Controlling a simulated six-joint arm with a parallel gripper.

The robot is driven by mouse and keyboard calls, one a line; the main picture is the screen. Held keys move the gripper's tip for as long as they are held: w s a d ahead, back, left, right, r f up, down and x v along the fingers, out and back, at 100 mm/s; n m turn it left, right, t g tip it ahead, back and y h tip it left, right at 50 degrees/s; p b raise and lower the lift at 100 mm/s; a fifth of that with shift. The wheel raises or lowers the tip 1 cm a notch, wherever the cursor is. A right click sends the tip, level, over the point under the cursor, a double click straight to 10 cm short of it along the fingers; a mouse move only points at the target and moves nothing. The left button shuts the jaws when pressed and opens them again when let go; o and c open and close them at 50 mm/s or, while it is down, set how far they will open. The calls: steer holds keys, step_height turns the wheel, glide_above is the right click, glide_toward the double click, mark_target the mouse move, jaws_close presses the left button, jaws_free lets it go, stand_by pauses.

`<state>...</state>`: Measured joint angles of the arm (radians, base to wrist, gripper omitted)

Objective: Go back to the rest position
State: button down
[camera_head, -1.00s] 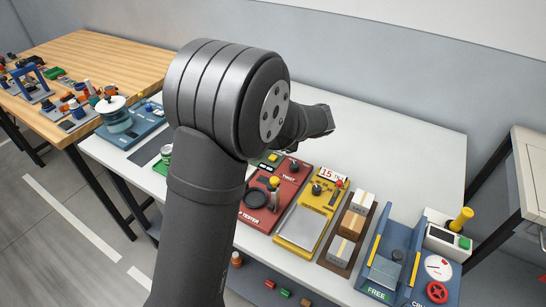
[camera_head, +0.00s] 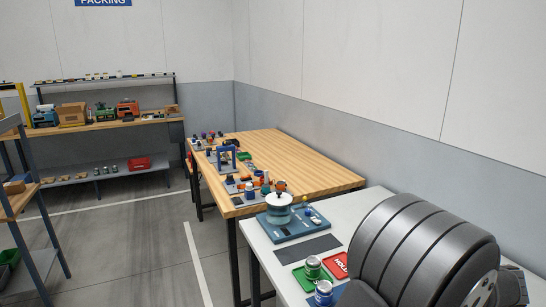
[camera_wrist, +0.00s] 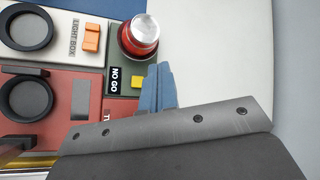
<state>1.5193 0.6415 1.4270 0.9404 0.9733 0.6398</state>
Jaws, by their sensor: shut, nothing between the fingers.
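My gripper (camera_wrist: 158,88) shows in the wrist view as blue fingers, shut together with nothing between them. I cannot tell the height above the surface. In the head view my arm's large grey joint fills the lower right, and the gripper is outside that view.
A light box with an orange switch (camera_wrist: 92,37) and a red panel (camera_wrist: 65,95) lie left of the fingers. In the head view, a green tray (camera_head: 302,280), a red tray (camera_head: 335,268) and a blue device (camera_head: 290,230) are left of my arm. A wooden table (camera_head: 300,158) stands beyond.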

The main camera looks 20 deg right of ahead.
stand_by(0.3)
steer(key=shift+a+f, duration=0.15)
steer(key=shift+f, duration=2.4)
steer(key=shift+d, duration=0.3)
steer(key=s+a+r+n+g, duration=0.2)
steer(key=s+r+n, duration=0.1)
steer(key=r+n, duration=0.25)
steer(key=s+a+r+n+g, duration=0.2)
steer(key=s+r+n+g, duration=0.1)
steer(key=r+n, duration=0.3)
steer(key=w+d+f+n+g+h, duration=0.1)
steer(key=w+f+n, duration=0.2)
steer(key=w+n, duration=0.3)
steer(key=shift+d+f+g, duration=0.4)
